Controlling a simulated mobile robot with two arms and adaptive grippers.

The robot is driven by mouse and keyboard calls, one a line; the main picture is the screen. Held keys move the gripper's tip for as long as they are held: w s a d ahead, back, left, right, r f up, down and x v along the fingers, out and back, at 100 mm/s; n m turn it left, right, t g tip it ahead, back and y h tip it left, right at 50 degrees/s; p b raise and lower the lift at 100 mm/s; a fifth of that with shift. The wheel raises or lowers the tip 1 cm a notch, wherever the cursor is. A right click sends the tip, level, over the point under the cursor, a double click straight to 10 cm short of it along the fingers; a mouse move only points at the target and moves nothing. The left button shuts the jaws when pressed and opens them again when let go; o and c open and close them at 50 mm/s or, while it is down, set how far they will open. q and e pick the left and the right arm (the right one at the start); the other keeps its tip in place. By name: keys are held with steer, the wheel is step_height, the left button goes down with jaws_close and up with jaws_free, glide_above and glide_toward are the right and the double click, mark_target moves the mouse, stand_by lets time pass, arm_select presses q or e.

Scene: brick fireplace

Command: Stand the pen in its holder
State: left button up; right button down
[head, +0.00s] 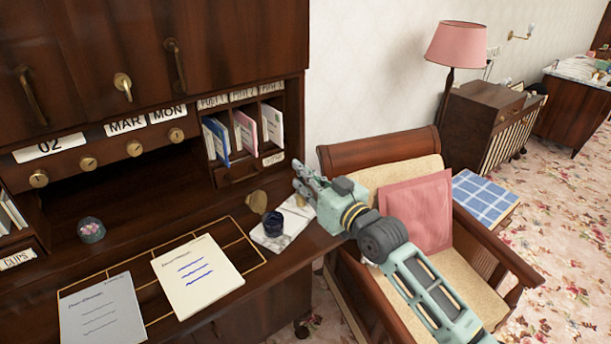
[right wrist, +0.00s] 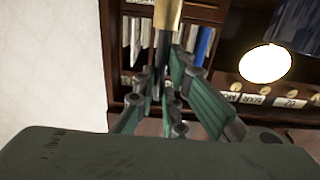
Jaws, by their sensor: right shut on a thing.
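My right gripper (head: 305,186) reaches in over the marble slab (head: 271,240) at the desk's right end. In the right wrist view this gripper (right wrist: 165,85) is shut on the pen, whose dark shaft (right wrist: 162,48) shows between the fingers. A gold piece (right wrist: 168,12) lines up with the shaft at the top of that view. I cannot tell whether it belongs to the pen or to the holder. A small gold part (head: 300,200) shows beside the fingers in the head view. The fingers hide most of the pen there. My left gripper is not in view.
A dark blue pot (head: 272,223) stands on the slab, close left of the right gripper. A brass piece (head: 257,203) is behind it. Papers (head: 197,275) lie on the desk. Upright cards (head: 245,131) fill cubbies behind. An armchair (head: 380,147) stands right of the desk.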

steer(key=c, duration=1.7)
jaws_free()
steer(key=shift+c, duration=0.2)
steer(key=shift+s, duration=0.1)
steer(key=v, duration=1.2)
